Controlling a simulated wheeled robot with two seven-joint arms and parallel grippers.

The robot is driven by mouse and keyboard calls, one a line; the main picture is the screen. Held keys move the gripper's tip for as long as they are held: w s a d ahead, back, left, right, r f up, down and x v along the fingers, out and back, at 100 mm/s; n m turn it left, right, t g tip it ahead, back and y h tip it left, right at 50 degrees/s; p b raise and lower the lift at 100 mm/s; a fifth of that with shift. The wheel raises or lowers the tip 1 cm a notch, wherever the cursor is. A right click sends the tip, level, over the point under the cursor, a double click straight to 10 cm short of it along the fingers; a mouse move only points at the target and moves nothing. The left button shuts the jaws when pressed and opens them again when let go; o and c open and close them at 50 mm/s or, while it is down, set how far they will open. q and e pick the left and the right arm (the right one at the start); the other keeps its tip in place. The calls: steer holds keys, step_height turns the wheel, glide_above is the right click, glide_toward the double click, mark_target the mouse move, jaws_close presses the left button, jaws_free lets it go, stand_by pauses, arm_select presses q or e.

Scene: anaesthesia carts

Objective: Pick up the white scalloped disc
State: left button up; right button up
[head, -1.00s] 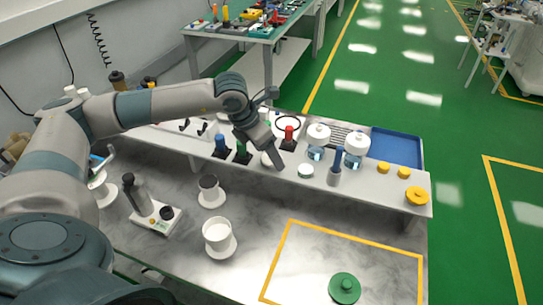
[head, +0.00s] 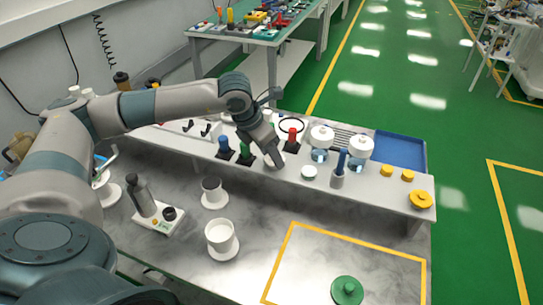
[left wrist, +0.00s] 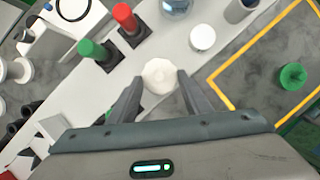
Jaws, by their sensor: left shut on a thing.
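The white scalloped disc (left wrist: 158,75) shows in the left wrist view between the two fingers of my left gripper (left wrist: 158,84). The fingers are shut on its sides. In the head view my left gripper (head: 273,160) points down at the white shelf, and it covers much of the disc (head: 276,157). I cannot tell whether the disc touches the shelf or is slightly above it. My right gripper is in neither view.
A round white lid (head: 309,172), white-capped jars (head: 360,146) and a blue tray (head: 400,150) lie right.

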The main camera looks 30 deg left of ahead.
arm_select(q)
steer(key=r+b, duration=0.1)
steer(key=r, duration=0.1)
steer(key=r+b, duration=0.1)
steer(key=shift+w+d+r, duration=0.1)
steer(key=shift+d+r, duration=0.1)
steer(key=shift+r, duration=0.15)
steer(key=w+d+r+b, duration=0.4)
steer(key=d+r, duration=0.3)
steer(key=d, duration=0.3)
steer(key=shift+w+d, duration=0.2)
steer(key=shift+w, duration=0.1)
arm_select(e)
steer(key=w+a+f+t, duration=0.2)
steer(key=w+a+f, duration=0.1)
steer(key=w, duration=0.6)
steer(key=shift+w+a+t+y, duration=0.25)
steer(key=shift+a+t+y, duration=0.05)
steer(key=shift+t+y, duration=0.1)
arm_select(q)
steer(key=shift+f, duration=0.1)
